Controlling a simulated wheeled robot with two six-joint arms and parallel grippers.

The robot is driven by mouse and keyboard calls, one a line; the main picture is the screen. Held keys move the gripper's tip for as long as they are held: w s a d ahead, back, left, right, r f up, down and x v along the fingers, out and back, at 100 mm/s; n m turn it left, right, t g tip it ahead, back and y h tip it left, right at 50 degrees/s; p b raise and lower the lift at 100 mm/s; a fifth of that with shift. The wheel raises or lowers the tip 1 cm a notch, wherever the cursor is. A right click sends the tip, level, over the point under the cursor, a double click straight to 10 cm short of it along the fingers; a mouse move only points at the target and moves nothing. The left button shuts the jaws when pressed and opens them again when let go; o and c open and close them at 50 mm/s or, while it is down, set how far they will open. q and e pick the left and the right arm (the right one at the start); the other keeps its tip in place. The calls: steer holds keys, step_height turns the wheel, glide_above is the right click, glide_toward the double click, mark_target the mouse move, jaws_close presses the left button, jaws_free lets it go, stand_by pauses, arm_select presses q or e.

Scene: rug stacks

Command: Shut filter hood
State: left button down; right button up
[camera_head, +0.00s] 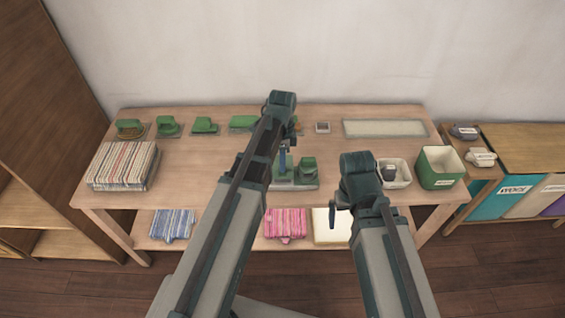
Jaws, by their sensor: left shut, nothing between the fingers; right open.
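A small green device (308,172) on a pale base stands near the front middle of the table. I cannot tell which part is the filter hood, or whether it is open or shut; my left arm hides part of the device. My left gripper (284,166) points down at the left part of this device, shut and empty; I cannot tell whether it touches. My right gripper (333,218) hangs by the table's front edge, right of the device and apart from it, open and empty.
Several green items, one a green block (204,125), line the table's back. A striped rug stack (124,165) lies left. A white bin (396,182) and green bin (440,168) stand right. Folded rugs (172,224) lie on the lower shelf. The table's left middle is clear.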

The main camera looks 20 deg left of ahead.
stand_by(0.3)
arm_select(q)
steer(key=shift+s+d+f+b, duration=0.1)
steer(key=shift+s+f+b, duration=0.25)
steer(key=shift+f+b, duration=0.35)
steer(key=shift+w+r+t+p, duration=0.2)
steer(key=shift+t+p, duration=0.1)
steer(key=shift+r+p, duration=0.8)
steer(key=shift+r, duration=0.1)
